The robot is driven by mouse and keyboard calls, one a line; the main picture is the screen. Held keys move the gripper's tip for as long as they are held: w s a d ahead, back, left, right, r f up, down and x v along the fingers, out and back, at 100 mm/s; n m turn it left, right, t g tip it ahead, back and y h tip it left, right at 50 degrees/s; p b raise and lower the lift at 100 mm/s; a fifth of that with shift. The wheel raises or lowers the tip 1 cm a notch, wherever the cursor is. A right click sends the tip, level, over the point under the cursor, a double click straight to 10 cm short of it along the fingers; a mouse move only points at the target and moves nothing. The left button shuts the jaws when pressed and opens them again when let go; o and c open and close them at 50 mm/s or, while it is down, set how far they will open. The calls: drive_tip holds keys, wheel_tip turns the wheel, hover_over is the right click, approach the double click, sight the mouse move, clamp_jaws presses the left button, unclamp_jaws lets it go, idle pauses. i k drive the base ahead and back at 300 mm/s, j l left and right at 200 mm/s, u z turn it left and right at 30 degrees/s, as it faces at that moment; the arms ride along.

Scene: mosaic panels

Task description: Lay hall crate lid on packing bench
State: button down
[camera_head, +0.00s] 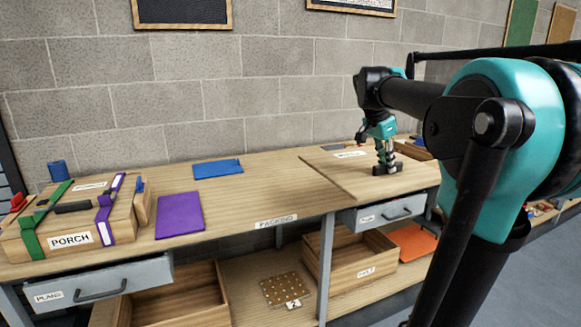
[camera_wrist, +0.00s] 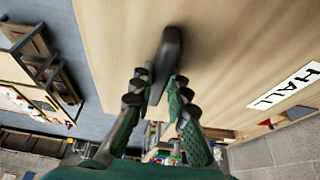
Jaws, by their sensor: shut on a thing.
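The hall crate lid (camera_head: 345,177) is a flat wooden panel with a white label, over the right part of the packing bench (camera_head: 250,195). In the wrist view the lid (camera_wrist: 225,50) carries a label reading HALL and a black handle (camera_wrist: 168,50). My gripper (camera_head: 387,168) is above the lid in the head view. In the wrist view its green fingers (camera_wrist: 157,88) are on either side of the handle and shut on it. I cannot tell whether the lid touches the bench top.
A closed PORCH crate (camera_head: 70,220) with green and purple straps stands at the bench's left end. A purple sheet (camera_head: 180,215) and a blue sheet (camera_head: 217,168) lie on the bench. Open wooden crates (camera_head: 350,262) stand on the lower shelf. Bare bench top shows between the sheets and lid.

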sight(317, 182)
drive_tip(key=i+j, duration=0.35)
drive_tip(key=i, duration=0.2)
drive_tip(key=i+j, duration=0.3)
drive_tip(key=i, duration=0.2)
